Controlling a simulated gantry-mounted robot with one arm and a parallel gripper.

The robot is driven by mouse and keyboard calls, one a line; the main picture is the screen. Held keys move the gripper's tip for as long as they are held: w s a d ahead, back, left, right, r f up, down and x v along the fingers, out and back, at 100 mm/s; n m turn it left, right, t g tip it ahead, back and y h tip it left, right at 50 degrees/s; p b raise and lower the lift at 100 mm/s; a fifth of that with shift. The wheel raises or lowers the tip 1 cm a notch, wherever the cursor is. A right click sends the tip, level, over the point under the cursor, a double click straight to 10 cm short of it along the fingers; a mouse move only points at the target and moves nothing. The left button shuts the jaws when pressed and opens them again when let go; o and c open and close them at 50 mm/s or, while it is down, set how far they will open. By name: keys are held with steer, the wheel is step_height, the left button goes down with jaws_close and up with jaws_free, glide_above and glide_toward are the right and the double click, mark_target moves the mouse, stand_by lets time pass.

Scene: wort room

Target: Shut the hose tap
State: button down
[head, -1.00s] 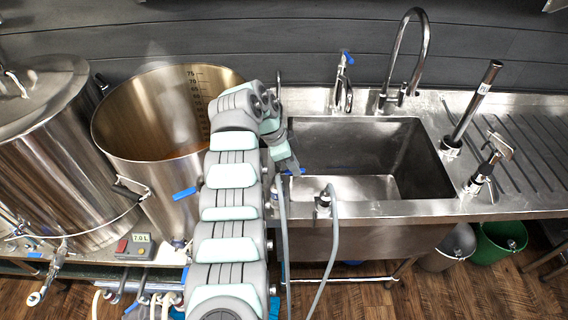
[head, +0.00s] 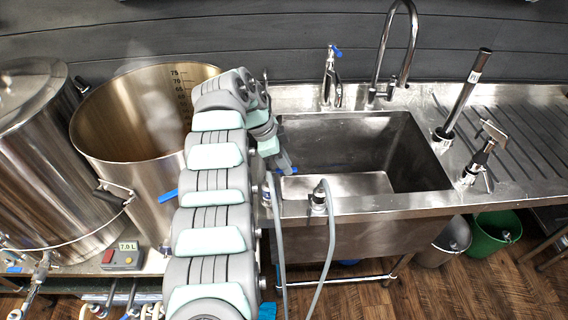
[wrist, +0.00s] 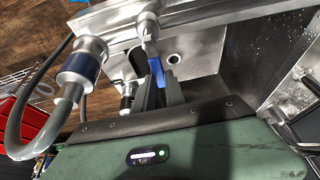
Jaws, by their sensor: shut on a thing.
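The hose tap sits at the front edge of the steel sink (head: 345,206). In the wrist view, its metal body (wrist: 148,24) and blue lever (wrist: 156,76) show, with the lever between my fingers. My gripper (wrist: 158,84) is shut on this blue lever, low over the sink's front left corner. In the head view my gripper (head: 284,166) hides most of the tap. A grey hose (wrist: 16,130) runs from a metal coupling (wrist: 84,60) beside the tap. How far the lever is turned cannot be told.
A tall faucet (head: 411,50) and a smaller blue-handled tap (head: 332,78) stand behind the sink. A second hose fitting (head: 318,198) is on the front rim.

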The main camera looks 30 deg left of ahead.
steer(key=shift+d, duration=0.1)
steer(key=c, duration=1.4)
jaws_free()
steer(key=shift+r+p, duration=0.1)
steer(key=shift+p, duration=0.4)
